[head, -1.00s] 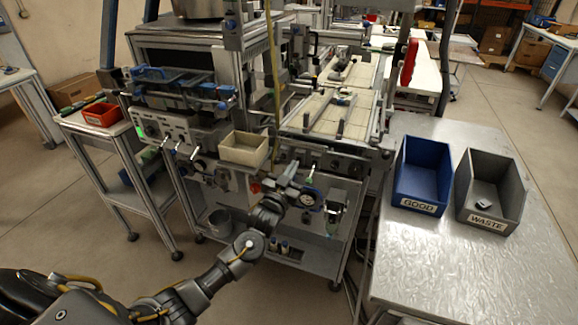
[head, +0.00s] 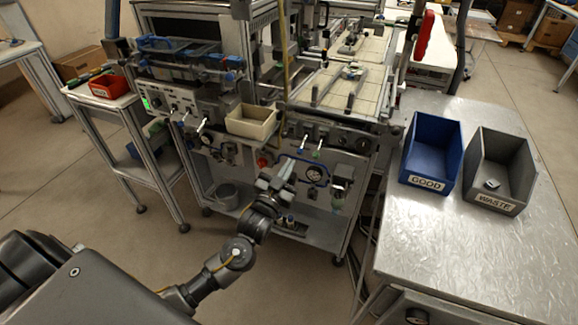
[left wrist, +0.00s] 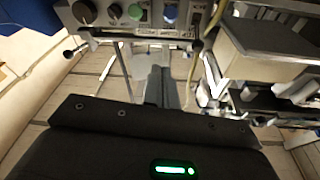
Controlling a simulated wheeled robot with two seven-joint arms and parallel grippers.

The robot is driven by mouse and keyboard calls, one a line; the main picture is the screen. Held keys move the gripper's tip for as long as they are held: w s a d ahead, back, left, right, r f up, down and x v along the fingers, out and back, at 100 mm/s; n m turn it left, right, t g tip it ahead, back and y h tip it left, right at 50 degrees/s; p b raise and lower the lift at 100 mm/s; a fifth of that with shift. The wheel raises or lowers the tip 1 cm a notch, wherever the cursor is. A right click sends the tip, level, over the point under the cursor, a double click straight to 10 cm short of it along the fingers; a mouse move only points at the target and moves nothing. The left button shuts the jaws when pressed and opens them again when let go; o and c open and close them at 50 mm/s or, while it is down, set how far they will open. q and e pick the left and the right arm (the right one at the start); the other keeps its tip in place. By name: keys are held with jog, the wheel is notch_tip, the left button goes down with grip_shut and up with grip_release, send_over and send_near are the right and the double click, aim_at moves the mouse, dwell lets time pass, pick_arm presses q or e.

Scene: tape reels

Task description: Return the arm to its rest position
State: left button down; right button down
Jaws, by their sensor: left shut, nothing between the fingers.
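My left arm comes in from the bottom left in the head view. Its gripper (head: 286,168) hangs in front of the machine's front panel, below and right of the cream bin. The fingers are shut and nothing shows between them. In the left wrist view the closed fingers (left wrist: 163,88) point away toward the machine, over the floor. My right gripper is not in view.
The machine has knobs, levers and a cream bin (head: 252,121). On the metal table (head: 440,245) at right stand a blue GOOD bin (head: 432,147) and a grey WASTE bin (head: 500,170) holding a small part (head: 492,184). A red tray (head: 109,87) sits on a side cart. Floor is open at lower left.

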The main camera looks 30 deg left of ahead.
pick_arm(q)
notch_tip(320, 180, down, 19)
jog(key=a+m+g, duration=0.1)
jog(key=g, duration=0.4)
jog(key=s+a+f+g, duration=0.1)
jog(key=s+f+g, duration=0.1)
jog(key=s+f, duration=0.5)
jog(key=s+a+f+g, duration=0.1)
jog(key=s+f+g, duration=0.25)
jog(key=f, duration=0.75)
jog(key=s+f+g, duration=0.4)
jog(key=s+f, duration=0.9)
jog(key=s, duration=0.3)
jog(key=s+d+f+g, duration=0.1)
jog(key=s+f+g, duration=0.1)
jog(key=s, duration=1)
jog(key=s+d+f+g, duration=0.1)
jog(key=s+f+g, duration=0.2)
jog(key=s, duration=1)
jog(key=shift+d+f+n, duration=0.2)
jog(key=shift+f+n, duration=0.2)
jog(key=shift+f, duration=0.55)
jog(key=shift+w, duration=0.1)
